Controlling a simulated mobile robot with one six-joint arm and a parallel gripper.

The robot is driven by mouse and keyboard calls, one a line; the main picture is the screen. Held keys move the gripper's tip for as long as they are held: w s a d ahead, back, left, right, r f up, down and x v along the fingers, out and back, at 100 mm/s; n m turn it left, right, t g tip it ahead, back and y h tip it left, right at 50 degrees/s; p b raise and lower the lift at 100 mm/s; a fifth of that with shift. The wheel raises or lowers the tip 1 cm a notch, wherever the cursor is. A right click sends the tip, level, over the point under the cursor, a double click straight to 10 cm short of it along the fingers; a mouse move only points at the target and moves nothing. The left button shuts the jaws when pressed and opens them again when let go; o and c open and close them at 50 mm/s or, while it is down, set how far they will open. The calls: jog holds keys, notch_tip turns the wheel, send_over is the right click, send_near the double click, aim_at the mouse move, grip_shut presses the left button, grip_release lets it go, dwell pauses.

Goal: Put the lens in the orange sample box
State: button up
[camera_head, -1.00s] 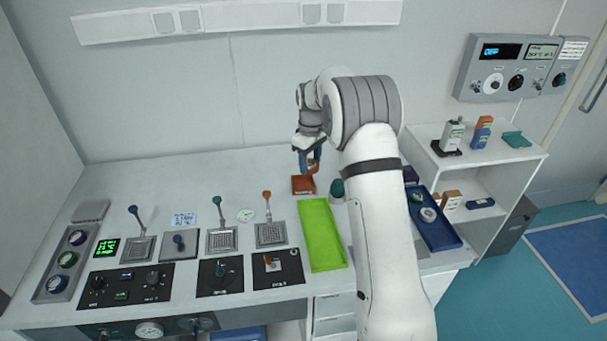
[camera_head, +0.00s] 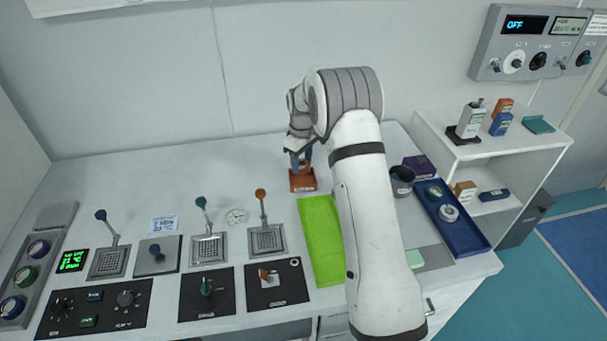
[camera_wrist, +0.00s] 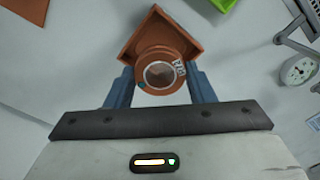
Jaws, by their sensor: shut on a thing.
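The lens (camera_wrist: 162,72), a round piece with an orange rim and a small marking, sits between the two blue fingers of my gripper (camera_wrist: 162,88) in the wrist view. My gripper is shut on it. Behind it in that view is the orange sample box (camera_wrist: 143,32), its corner pointing up. In the head view the orange sample box (camera_head: 303,182) stands on the table near the back, and my gripper (camera_head: 301,164) is right above it, fingers down. I cannot tell how far the lens reaches into the box.
A green tray (camera_head: 320,240) lies in front of the box. Lever switches and control panels (camera_head: 208,290) fill the left front. A dark cup (camera_head: 402,180) and a blue tray (camera_head: 467,236) lie right of my arm.

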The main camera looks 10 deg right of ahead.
aim_at(302, 182)
jog(key=shift+f+p, duration=0.5)
jog(key=shift+f, duration=2.25)
jog(key=o, duration=0.5)
jog(key=shift+f, duration=0.15)
jog(key=shift+o, duration=1)
